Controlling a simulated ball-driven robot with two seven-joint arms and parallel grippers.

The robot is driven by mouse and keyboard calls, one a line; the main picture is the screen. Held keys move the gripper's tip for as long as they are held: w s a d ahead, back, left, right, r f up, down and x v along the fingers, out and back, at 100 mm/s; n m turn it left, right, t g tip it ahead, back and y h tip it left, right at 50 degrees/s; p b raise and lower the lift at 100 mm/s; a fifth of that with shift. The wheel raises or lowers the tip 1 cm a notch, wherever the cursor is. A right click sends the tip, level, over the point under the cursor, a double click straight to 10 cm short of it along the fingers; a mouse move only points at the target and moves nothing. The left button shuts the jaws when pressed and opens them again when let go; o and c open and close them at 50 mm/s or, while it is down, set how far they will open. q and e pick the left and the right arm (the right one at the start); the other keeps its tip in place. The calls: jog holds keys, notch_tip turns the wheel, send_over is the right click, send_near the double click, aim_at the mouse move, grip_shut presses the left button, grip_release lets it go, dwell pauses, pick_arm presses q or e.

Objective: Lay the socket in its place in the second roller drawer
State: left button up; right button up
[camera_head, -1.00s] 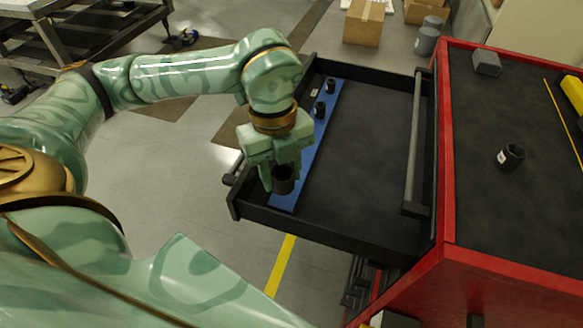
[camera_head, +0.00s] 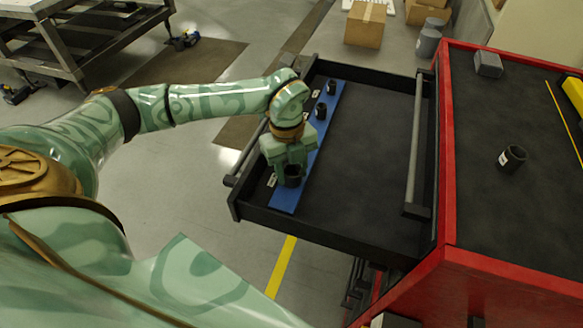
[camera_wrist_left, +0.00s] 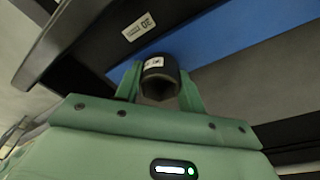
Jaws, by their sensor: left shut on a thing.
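My left gripper (camera_head: 291,178) is shut on a black socket (camera_head: 292,173), over the near part of the blue strip (camera_head: 287,200) in the open drawer (camera_head: 350,219). In the left wrist view the socket (camera_wrist_left: 160,78) sits between the two green fingers, with a white label on its side. The blue strip (camera_wrist_left: 225,35) is just behind it. I cannot tell whether the socket touches the strip. Two other dark sockets, a middle one (camera_head: 321,111) and a far one (camera_head: 331,87), stand on the strip. My right gripper is not in view.
A label reading 30 (camera_wrist_left: 138,27) lies beside the strip. A grey bar (camera_head: 416,140) crosses the drawer near the red cabinet (camera_head: 447,180). Another black socket (camera_head: 513,158) and a grey block (camera_head: 487,64) are on the cabinet top. The drawer's middle is clear.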

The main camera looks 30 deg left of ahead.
pick_arm(q)
jog(key=shift+f, duration=0.15)
jog(key=o, duration=1.1)
jog(key=r, duration=0.4)
jog(key=a+r, duration=0.1)
jog(key=r, duration=0.3)
jog(key=w+r, duration=0.1)
jog(key=r, duration=0.3)
jog(key=shift+a+r, duration=0.15)
jog(key=shift+a, duration=0.1)
